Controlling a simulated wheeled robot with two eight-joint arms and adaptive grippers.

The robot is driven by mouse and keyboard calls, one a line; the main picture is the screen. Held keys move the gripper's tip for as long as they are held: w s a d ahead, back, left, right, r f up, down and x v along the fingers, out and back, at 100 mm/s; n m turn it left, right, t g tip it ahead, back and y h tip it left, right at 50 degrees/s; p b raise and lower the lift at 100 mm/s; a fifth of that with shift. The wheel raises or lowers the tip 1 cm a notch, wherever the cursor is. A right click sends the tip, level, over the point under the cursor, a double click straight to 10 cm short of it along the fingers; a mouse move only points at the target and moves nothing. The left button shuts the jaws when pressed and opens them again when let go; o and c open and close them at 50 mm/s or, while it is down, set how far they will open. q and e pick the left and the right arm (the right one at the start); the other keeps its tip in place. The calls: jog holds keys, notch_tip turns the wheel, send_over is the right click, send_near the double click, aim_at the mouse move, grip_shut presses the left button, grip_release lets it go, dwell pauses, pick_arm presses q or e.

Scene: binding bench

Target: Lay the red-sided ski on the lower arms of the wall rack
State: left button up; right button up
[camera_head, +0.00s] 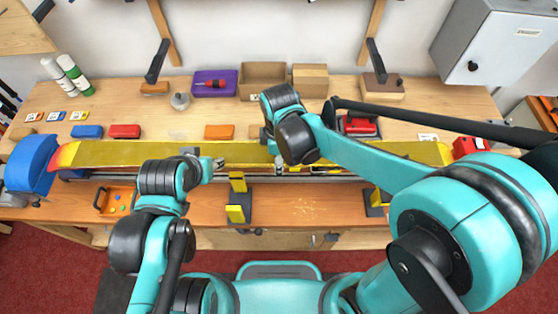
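A long yellow ski (120,153) with a red-orange tip at its left end lies level across the bench. The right arm covers part of it, and its side colour is hard to make out. My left gripper (204,158) is at the ski's near edge, left of its middle. My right gripper (280,160) is at the ski near its middle, partly hidden by its own wrist. I cannot tell whether either is closed on it. The wall rack has wooden uprights (163,30) with black arms, the lower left arm (157,62) and the lower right arm (376,60).
Yellow-padded vise parts (237,183) stand on the front of the bench (300,208). Behind the ski are a purple box (214,83), cardboard boxes (262,80), coloured blocks and spray bottles (75,75). A blue object (30,165) is by the ski tip; a grey cabinet (490,45) hangs at right.

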jog(key=shift+r, duration=0.5)
jog(key=shift+w, duration=0.1)
jog(key=w+b, duration=0.1)
jog(key=w, duration=1)
jog(key=shift+w, duration=0.4)
dwell(0.3)
jog(key=w, duration=1.2)
dwell(1.0)
